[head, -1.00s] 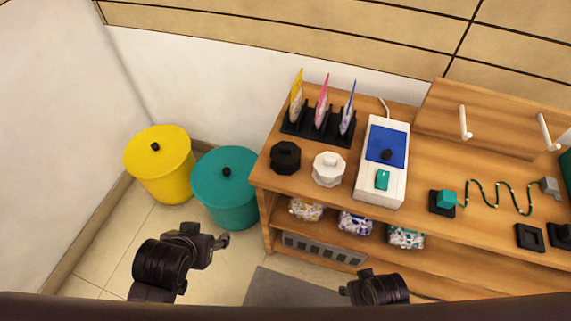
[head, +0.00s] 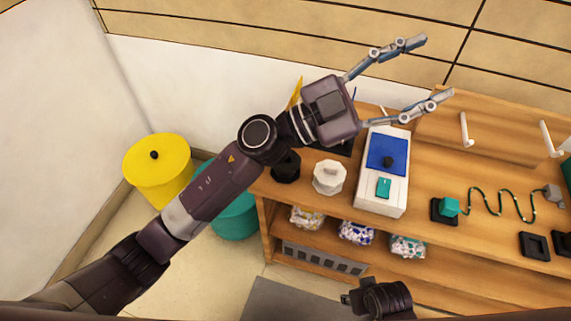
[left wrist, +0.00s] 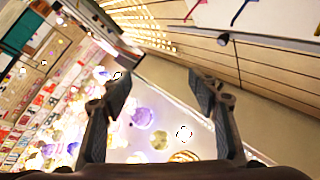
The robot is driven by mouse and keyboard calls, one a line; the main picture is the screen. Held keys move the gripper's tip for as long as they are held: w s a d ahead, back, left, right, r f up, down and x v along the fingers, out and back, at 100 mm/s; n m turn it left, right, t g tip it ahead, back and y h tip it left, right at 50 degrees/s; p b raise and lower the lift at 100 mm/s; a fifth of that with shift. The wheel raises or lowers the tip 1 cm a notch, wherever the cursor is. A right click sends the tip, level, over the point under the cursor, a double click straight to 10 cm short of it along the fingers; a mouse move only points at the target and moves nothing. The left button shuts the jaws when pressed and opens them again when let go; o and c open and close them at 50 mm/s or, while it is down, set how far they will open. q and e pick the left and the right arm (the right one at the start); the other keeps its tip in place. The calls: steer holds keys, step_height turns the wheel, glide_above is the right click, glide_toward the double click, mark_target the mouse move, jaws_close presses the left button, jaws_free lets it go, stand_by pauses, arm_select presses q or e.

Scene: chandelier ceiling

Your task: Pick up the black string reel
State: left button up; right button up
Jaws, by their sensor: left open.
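The black string reel (head: 286,168) looks like a dark, many-sided piece on the wooden bench top, near its left end. My left arm crosses in front and hides part of it. My left gripper (head: 438,66) is open and empty, high above the bench and up and to the right of the reel in the head view. Its spread fingers (left wrist: 158,85) also show in the left wrist view, with nothing between them; the reel is not seen there. A dark part of my right arm shows at the bottom of the head view, but its fingers do not.
A white many-sided piece (head: 329,178) stands right of the black reel, then a white box with a blue panel (head: 386,150). A yellow bin (head: 157,172) and a teal bin (head: 236,216) stand left of the bench. Ceiling lamps (left wrist: 143,117) fill the wrist view.

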arm_select(q)
steer(key=s+d+f+m+g+y, duration=0.2)
steer(key=s+d+f+m+g, duration=0.1)
steer(key=m+g, duration=0.15)
steer(key=n+y, duration=0.3)
steer(key=y, duration=1.7)
glide_above(285, 161)
steer(key=w+d, duration=0.1)
steer(key=shift+t, duration=0.25)
step_height(285, 161, down, 20)
steer(key=shift+w+a+f+y, duration=0.1)
steer(key=shift+a+f+y, duration=0.1)
steer(key=shift+f, duration=0.4)
steer(key=shift+a+f+y, duration=0.1)
steer(key=shift+a+f, duration=0.05)
steer(key=shift+f, duration=0.4)
steer(key=f, duration=0.5)
steer(key=shift+s+a+b, duration=0.15)
steer(key=shift+s+b, duration=0.15)
steer(key=shift+b, duration=0.1)
steer(key=shift+f, duration=0.2)
steer(key=shift+r, duration=0.1)
steer(key=c, duration=0.7)
arm_select(e)
steer(key=shift+w+r, duration=0.2)
steer(key=shift+r, duration=0.5)
steer(key=shift+w+r, duration=0.15)
steer(key=shift+r, duration=0.55)
